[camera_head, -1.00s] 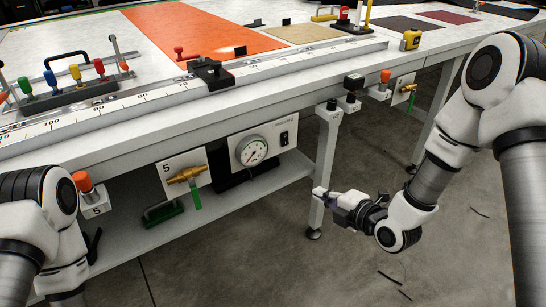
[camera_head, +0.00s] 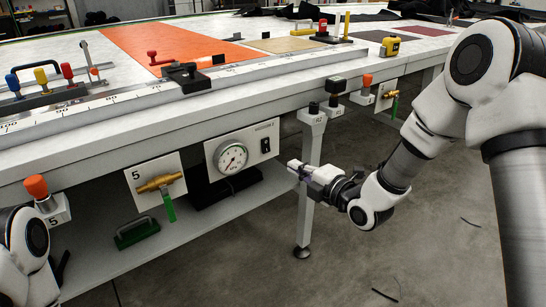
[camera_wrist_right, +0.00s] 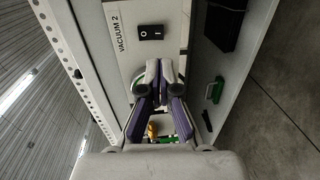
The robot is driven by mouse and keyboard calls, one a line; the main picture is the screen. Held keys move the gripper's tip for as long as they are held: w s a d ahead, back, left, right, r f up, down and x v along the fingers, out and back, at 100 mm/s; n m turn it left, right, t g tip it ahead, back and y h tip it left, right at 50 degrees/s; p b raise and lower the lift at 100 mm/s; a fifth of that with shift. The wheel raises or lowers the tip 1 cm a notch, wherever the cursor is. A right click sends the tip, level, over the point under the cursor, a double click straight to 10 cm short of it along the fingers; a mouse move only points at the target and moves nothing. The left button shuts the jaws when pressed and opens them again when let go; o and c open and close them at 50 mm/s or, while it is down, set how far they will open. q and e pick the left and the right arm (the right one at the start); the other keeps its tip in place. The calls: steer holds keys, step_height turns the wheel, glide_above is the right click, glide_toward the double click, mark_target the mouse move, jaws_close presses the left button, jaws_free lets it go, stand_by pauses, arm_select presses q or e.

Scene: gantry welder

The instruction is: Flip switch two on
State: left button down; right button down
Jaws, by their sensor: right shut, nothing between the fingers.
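A black rocker switch (camera_head: 265,146) sits on the white panel with the round gauge (camera_head: 231,158), under the table edge. In the right wrist view the switch (camera_wrist_right: 151,32) sits beside the label "VACUUM 2" (camera_wrist_right: 117,31); I cannot tell which side is pressed. My right gripper (camera_head: 293,165) is shut and empty, slightly right of and below the switch in the head view, and apart from it. In the wrist view its closed fingertips (camera_wrist_right: 159,68) point toward the panel, just below the switch. My left gripper is out of view; only part of that arm shows.
A table leg (camera_head: 309,190) stands behind my right gripper. A brass valve with a green handle (camera_head: 160,184) is left of the gauge. An orange button (camera_head: 37,187) is further left. A lower shelf (camera_head: 110,258) runs under the table. The floor on the right is open.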

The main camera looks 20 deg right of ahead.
mark_target(267, 151)
steer(key=b+x, duration=0.1)
steer(key=x, duration=0.7)
steer(key=shift+w+a+f, duration=0.15)
steer(key=shift+w, duration=0.15)
steer(key=shift+w+a, duration=0.15)
steer(key=shift+w, duration=0.35)
steer(key=shift+w+a+f+b, duration=0.15)
steer(key=shift+f+b, duration=0.15)
steer(key=shift+b, duration=0.7)
steer(key=shift+w+r+t, duration=0.15)
steer(key=shift+r+t, duration=0.05)
steer(key=shift+t, duration=0.1)
